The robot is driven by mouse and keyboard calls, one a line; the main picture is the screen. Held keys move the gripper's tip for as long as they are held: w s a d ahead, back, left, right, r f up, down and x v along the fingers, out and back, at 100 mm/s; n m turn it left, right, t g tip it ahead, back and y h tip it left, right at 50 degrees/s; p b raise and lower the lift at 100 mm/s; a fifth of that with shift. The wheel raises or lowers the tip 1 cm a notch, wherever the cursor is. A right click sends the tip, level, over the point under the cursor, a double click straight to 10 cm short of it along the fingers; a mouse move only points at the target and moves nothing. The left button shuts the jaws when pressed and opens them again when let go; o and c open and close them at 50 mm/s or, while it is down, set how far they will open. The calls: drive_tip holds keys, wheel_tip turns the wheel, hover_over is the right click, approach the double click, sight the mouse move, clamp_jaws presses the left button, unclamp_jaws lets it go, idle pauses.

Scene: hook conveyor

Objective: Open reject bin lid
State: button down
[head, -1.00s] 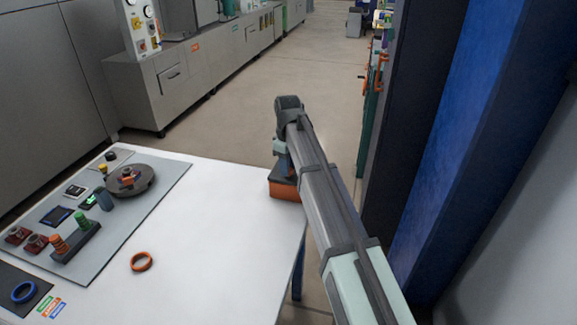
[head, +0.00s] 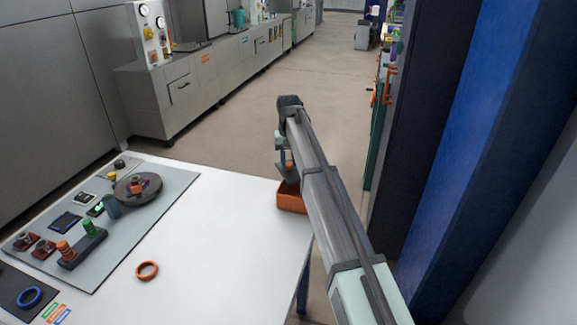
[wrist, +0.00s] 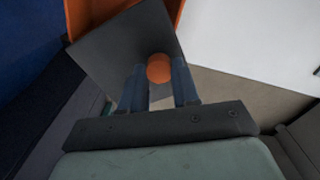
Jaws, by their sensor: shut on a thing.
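The orange reject bin (head: 292,203) stands at the right corner of the white table, partly hidden by my arm. Its orange inside shows at the open top. In the wrist view an edge of the bin (wrist: 88,14) shows behind the lid. The dark square lid (wrist: 122,48) is tilted and turned relative to the bin, apart from at least part of its rim. My gripper (wrist: 158,75) is shut on the lid's round orange knob (wrist: 158,68), one blue finger on each side. In the head view my gripper (head: 287,168) is just above the bin.
An orange ring (head: 147,270) lies there. A grey mat (head: 165,205) with a round dark turntable (head: 138,187) and several small parts is further left. A dark and blue upright (head: 465,150) stands close right of my arm.

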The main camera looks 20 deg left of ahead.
drive_tip(key=w+m, duration=0.1)
drive_tip(key=w, duration=0.1)
drive_tip(key=w+m, duration=0.3)
drive_tip(key=m, duration=0.1)
drive_tip(key=shift+w+d, duration=0.35)
drive_tip(key=shift+w, duration=0.05)
drive_tip(key=shift+w+d+m, duration=0.4)
drive_tip(key=shift+w+m, duration=0.25)
drive_tip(key=shift+m, duration=0.2)
drive_tip(key=shift+w+d+m, duration=0.4)
drive_tip(key=shift+w+m, duration=0.2)
drive_tip(key=shift+m, duration=0.25)
drive_tip(key=c, duration=0.8)
unclamp_jaws()
wheel_tip(320, 180, up, 14)
drive_tip(key=shift+f, duration=0.1)
